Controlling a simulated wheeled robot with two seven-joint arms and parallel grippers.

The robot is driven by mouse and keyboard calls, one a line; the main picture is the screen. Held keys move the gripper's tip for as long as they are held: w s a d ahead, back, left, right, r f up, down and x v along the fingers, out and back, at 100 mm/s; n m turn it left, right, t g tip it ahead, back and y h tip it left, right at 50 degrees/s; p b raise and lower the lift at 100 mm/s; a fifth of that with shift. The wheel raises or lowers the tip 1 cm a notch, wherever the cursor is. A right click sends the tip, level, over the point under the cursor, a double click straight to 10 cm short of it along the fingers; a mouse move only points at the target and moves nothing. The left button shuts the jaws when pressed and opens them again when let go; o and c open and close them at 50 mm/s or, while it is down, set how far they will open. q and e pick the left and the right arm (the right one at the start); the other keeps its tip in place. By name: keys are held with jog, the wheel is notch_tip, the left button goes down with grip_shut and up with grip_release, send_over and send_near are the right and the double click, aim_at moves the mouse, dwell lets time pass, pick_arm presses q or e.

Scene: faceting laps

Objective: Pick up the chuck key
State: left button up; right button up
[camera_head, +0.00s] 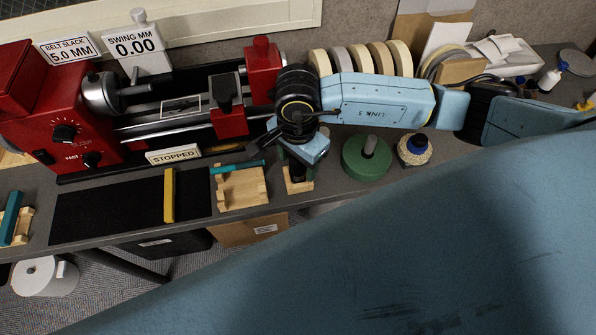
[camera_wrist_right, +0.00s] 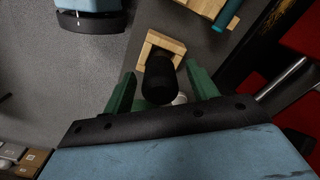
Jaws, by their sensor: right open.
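A black round-topped handle (camera_wrist_right: 160,80), apparently the chuck key, stands upright at a small wooden block (camera_wrist_right: 152,42). In the head view the dark handle (camera_head: 297,172) shows just under my right gripper (camera_head: 298,160), above the same wooden block (camera_head: 299,186) near the bench's front edge. In the wrist view my right gripper (camera_wrist_right: 160,72) is open. Its green fingers stand on either side of the handle, with gaps visible. The key's lower end is hidden. My left gripper is not in view.
A red lathe (camera_head: 62,105) with a "STOPPED" sign (camera_head: 173,156) stands behind. A wooden rack with a teal bar (camera_head: 240,187) is left of the block. A black mat (camera_head: 110,208) lies left.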

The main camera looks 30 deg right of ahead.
jog(key=c, duration=1.1)
